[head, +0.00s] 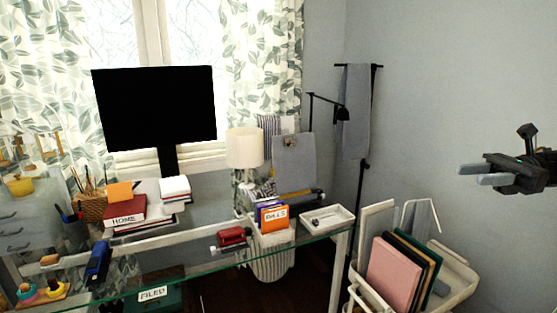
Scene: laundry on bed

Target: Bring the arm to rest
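My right gripper (470,175) shows at the right edge of the head view, raised in front of the bare grey wall. Its two grey fingers point left and stand apart with nothing between them. It is well above the white cart (459,292) and touches nothing. Only the hand and a short bit of my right arm are in the picture. My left gripper and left arm are not in view.
A glass desk (190,268) crosses the lower left, with a black monitor (154,108), a lamp (245,148), a red stapler-like thing (233,238) and a white tray (327,220). A black stand (361,190) is behind the cart, which holds folders (394,273). Air around my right gripper is clear.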

